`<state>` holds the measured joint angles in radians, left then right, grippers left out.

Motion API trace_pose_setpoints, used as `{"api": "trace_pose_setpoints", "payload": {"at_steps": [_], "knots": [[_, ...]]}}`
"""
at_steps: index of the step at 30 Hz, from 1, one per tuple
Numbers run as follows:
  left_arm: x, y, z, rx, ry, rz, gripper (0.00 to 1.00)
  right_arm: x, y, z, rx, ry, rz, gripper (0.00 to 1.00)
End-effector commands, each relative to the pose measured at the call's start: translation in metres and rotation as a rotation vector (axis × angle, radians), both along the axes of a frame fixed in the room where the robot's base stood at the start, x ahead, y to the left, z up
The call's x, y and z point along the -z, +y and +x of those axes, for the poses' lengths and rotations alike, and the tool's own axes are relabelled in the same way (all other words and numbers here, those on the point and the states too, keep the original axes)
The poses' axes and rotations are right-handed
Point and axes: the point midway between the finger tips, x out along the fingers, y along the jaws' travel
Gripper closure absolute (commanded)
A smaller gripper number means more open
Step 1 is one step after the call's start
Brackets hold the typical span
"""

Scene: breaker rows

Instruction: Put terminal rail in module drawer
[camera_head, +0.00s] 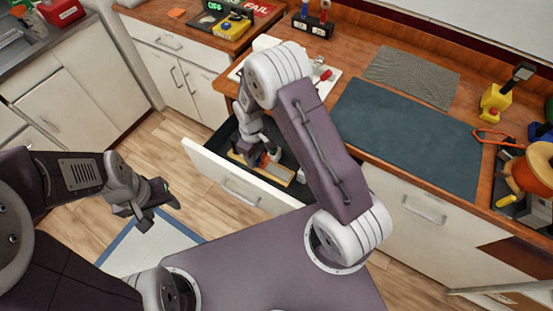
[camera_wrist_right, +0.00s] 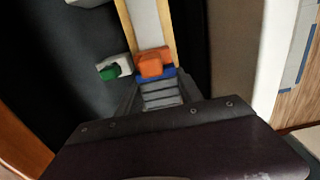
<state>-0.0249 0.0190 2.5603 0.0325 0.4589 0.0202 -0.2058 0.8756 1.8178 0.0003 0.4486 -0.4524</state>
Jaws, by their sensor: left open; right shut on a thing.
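The module drawer (camera_head: 232,180) is pulled out below the wooden counter, with a white front and dark inside. My right gripper (camera_head: 258,157) is down inside it, shut on the terminal rail. In the right wrist view, the terminal rail (camera_wrist_right: 150,64) shows orange and blue parts at the fingertips; a white and green piece sits just left. Fingers hide much of it, and I cannot tell if it touches the drawer floor. A pale strip with tan edges (camera_wrist_right: 146,22) lies in the drawer beyond. My left gripper (camera_head: 160,208) is open and empty over the floor, left of the drawer.
A dark blue mat (camera_head: 405,135) and grey textured mat (camera_head: 411,76) lie on the counter. An orange spool (camera_head: 530,172) and yellow tool (camera_head: 494,101) stand at right. A yellow meter (camera_head: 231,27) sits at the back left.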

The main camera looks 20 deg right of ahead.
Motion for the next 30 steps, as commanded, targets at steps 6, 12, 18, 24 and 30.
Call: {"api": "trace_pose_setpoints", "payload": {"at_steps": [6, 12, 18, 24, 30], "knots": [[0.001, 0.0, 0.0, 0.0, -0.001, 0.0, 0.47, 0.015, 0.001, 0.0, -0.006, 0.001, -0.001, 1.0], [0.003, 0.0, 0.0, 0.0, -0.001, 0.0, 0.47, 0.054, 0.001, 0.0, -0.005, 0.0, 0.0, 1.0], [0.004, 0.0, 0.0, 0.0, -0.001, 0.0, 0.47, 0.065, 0.001, 0.001, -0.005, -0.001, 0.0, 1.0], [0.006, 0.0, 0.0, 0.0, 0.0, 0.0, 0.47, 0.098, 0.001, 0.0, -0.004, 0.0, 0.0, 1.0], [0.006, 0.0, 0.0, 0.0, -0.001, 0.0, 0.47, 0.102, 0.001, 0.001, -0.004, -0.002, 0.0, 1.0]]}}
